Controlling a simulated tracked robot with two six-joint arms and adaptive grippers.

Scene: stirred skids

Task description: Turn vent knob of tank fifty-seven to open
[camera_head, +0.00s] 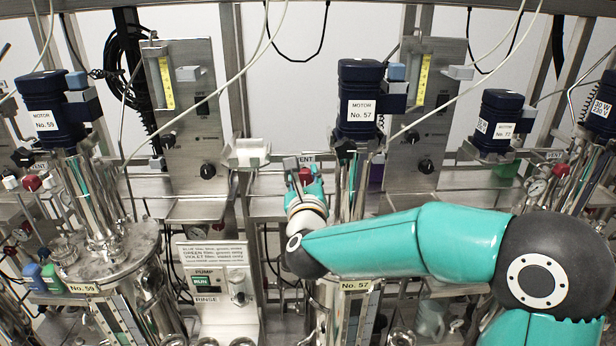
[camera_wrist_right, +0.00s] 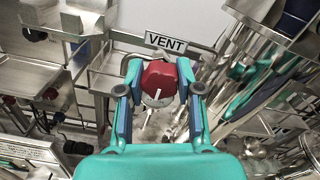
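The red vent knob (camera_head: 305,176) of tank fifty-seven sits under a VENT label (camera_head: 308,157), left of the motor marked No. 57 (camera_head: 358,110). In the right wrist view the knob (camera_wrist_right: 159,78) has a white pointer line on its front, roughly upright in the picture. My right gripper (camera_wrist_right: 160,74) has its fingers apart, one on each side of the knob, with a small gap seeming to show; contact is not clear. In the head view the right gripper (camera_head: 305,190) is at the knob, partly hidden behind its own wrist. My left gripper is not in view.
The steel column of tank fifty-seven (camera_head: 351,190) stands close right of the gripper. A steel bracket box (camera_head: 247,153) is to its left. Motor No. 59 (camera_head: 48,110) and its tank stand at left; another motor (camera_head: 500,125) is at right. Pale hoses hang across.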

